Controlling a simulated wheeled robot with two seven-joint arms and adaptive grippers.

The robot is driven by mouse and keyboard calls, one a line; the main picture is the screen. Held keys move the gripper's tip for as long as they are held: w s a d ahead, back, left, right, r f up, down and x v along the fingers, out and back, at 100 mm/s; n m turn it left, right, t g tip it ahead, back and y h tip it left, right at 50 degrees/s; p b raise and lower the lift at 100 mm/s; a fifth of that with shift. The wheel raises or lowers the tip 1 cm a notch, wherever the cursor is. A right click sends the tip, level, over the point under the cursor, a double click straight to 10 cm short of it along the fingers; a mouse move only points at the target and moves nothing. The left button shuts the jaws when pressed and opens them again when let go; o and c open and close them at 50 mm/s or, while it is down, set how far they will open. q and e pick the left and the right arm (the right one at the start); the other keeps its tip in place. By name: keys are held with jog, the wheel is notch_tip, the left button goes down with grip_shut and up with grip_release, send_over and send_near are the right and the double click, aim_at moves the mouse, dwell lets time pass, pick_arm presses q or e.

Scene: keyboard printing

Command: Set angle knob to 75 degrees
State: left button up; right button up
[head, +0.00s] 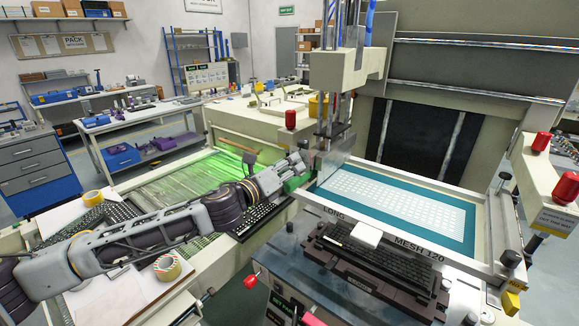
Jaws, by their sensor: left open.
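My left arm reaches in from the left, across the keyboards, to the printing head in the middle. My left gripper (297,165) is at the arm's far end, close to the left side of the squeegee head (333,148). Its fingers are small in the picture but look apart. I cannot pick out the angle knob or its scale for certain; it may be hidden behind the gripper. I cannot tell whether the fingers touch anything. A green part (296,183) shows just below the gripper. My right gripper is not in view.
The screen frame (478,245) with a teal-edged mesh lies right of the head. A dark keyboard (375,262) sits in front of it. Red caps (291,119) (566,187) stand on the machine. Tape rolls (167,267) and papers lie at the left.

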pick_arm(q)
jog(key=v, duration=1.1)
dwell(0.3)
dwell(0.5)
